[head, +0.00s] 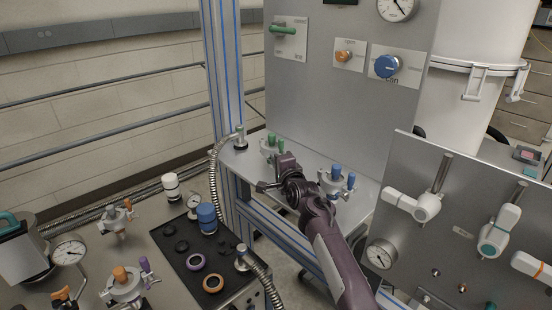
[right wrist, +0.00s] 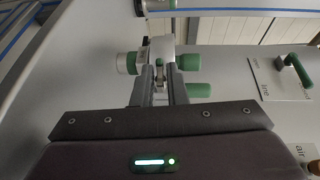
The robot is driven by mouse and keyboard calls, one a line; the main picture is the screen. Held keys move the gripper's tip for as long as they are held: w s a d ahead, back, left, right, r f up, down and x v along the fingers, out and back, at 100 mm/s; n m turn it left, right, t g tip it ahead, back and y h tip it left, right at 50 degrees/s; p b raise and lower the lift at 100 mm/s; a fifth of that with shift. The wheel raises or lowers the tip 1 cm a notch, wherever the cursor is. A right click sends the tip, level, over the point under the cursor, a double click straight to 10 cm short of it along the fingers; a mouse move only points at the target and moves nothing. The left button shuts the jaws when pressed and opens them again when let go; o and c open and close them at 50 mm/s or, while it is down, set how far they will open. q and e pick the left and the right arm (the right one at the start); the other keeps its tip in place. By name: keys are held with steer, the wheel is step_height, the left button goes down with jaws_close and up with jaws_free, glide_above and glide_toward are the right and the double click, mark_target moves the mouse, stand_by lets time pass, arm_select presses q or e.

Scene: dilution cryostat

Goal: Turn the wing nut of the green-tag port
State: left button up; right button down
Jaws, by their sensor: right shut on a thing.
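The green-tag port (head: 270,143) stands on the grey shelf in the head view, a metal fitting with green caps. My right gripper (head: 279,160) reaches it from the front. In the right wrist view the port (right wrist: 189,62) shows its green parts around a metal body. The two fingers of my right gripper (right wrist: 160,78) are shut on the port's wing nut, which they largely hide. The wing nut's exact angle cannot be told. My left gripper is not in view.
A blue-tag port (head: 335,181) stands on the same shelf, right of my right arm. An upright panel (head: 335,100) with a green handle (head: 284,29) and knobs rises behind.

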steer(key=r+g+p, duration=0.1)
steer(key=p, duration=0.2)
steer(key=shift+a+r+n+g+h, duration=0.1)
steer(key=shift+n+g+h, duration=0.2)
steer(key=shift+n+g, duration=0.1)
steer(key=shift+g+h+p, duration=0.4)
steer(key=shift+g+p, duration=0.05)
steer(key=shift+g, duration=0.15)
steer(key=shift+w+n+g+h, duration=0.1)
steer(key=shift+n+g+h, duration=0.45)
steer(key=shift+g, duration=0.45)
steer(key=shift+a, duration=0.1)
steer(key=c, duration=1.6)
jaws_free()
steer(key=shift+f, duration=0.2)
steer(key=shift+w, duration=0.1)
